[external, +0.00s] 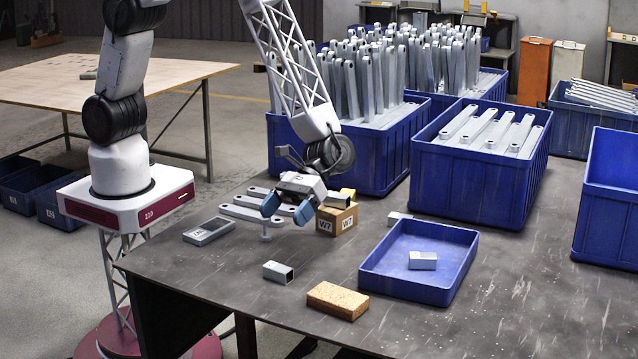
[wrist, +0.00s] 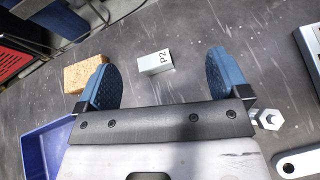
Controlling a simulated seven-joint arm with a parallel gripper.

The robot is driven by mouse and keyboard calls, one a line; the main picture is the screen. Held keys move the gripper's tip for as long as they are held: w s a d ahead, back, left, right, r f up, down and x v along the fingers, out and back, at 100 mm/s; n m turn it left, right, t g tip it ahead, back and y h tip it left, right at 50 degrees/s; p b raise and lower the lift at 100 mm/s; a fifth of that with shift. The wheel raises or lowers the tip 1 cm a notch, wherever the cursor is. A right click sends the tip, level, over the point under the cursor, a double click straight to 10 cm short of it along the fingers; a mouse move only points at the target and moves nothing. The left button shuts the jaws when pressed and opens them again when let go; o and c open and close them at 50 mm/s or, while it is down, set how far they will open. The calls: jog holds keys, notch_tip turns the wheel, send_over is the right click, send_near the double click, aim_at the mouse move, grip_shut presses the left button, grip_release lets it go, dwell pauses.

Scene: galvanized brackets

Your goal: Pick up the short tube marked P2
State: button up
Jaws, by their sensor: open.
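The short tube marked P2 (wrist: 155,63) lies on the dark table, its black label facing up in the wrist view. It appears between and beyond my fingertips there. In the external view this tube (external: 278,272) lies near the table's front edge, its label unreadable. My gripper (external: 287,210) is open and empty, pointing down above the table, behind the tube and apart from it. In the wrist view my gripper (wrist: 160,78) shows both blue fingers spread wide. A second short tube (external: 422,260) lies in the shallow blue tray (external: 374,272); its marking is unreadable.
A cork-like block (external: 338,300) lies right of the tube. An upright bolt (external: 265,231), flat brackets (external: 250,214) and a grey frame piece (external: 208,231) are nearby. A W7 carton (external: 338,219) stands by my gripper. Blue crates (external: 478,178) fill the back.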

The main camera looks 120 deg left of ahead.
aim_at(274, 269)
jog(key=w+f, duration=0.1)
jog(key=f, duration=0.1)
jog(key=w+f+n+h, duration=0.1)
jog(key=f, duration=0.1)
jog(key=f+n, duration=0.1)
jog(key=f, duration=0.1)
jog(key=shift+w+d+f+t, duration=0.3)
jog(key=shift+w+d+t, duration=0.1)
jog(key=shift+x, duration=1.3)
jog(key=shift+x, duration=2.65)
jog(key=shift+s, duration=0.1)
jog(key=c, duration=1)
jog(key=shift+r, duration=0.1)
